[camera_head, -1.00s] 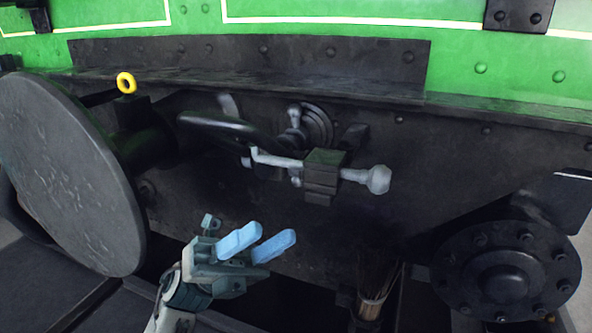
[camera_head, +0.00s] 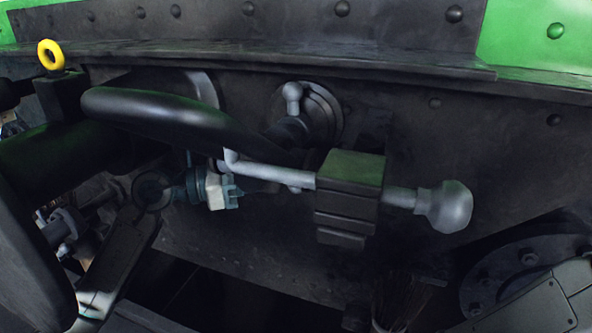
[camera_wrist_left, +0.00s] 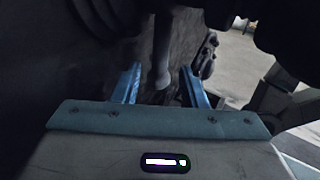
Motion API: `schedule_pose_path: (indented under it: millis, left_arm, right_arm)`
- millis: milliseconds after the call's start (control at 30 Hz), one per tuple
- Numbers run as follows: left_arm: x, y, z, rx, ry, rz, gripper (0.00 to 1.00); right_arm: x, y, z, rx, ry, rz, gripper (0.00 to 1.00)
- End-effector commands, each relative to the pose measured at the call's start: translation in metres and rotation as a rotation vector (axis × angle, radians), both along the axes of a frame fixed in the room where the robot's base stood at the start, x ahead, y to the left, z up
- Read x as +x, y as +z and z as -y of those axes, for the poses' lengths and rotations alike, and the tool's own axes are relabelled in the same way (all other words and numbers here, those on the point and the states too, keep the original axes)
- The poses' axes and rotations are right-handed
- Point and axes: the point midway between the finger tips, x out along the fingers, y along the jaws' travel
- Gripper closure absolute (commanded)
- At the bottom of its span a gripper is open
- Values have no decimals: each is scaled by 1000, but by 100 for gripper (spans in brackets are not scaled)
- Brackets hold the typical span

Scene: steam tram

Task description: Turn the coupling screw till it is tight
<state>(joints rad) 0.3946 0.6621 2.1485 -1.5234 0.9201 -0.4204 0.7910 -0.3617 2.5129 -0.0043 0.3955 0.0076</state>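The coupling screw assembly hangs on the dark beam in the head view. It has a dark ridged block (camera_head: 350,190), a pale bent rod (camera_head: 270,172) at its left and a rod with a grey ball end (camera_head: 445,207) at its right. A thick black hook or link (camera_head: 170,115) lies left of it. My left gripper (camera_head: 228,191) is below that link, near the rod's bend, partly hidden. In the left wrist view its blue fingers (camera_wrist_left: 160,84) are apart, with a grey rod (camera_wrist_left: 162,70) between them and gaps beside it. Which rod this is, I cannot tell.
A black buffer (camera_head: 25,250) with a yellow ring (camera_head: 50,55) above it stands at the left. A ball-ended stub (camera_head: 293,95) sits on a round plate behind the link. A bolted round flange (camera_head: 520,270) is at lower right. A brush-like bundle (camera_head: 400,300) is at the bottom.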

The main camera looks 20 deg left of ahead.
Motion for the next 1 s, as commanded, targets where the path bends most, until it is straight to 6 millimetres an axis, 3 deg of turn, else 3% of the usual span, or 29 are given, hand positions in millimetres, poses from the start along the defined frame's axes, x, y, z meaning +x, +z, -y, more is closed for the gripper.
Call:
schedule_pose_path:
  millis: [500, 1000]
  left_arm:
    - [26, 0, 43, -4, -1, -1, 62]
    - [30, 0, 49, -2, -1, -3, 63]
  right_arm:
    - [3, -9, -1, -4, 3, -19, 62]
    - [4, -10, -1, -5, 4, -22, 62]
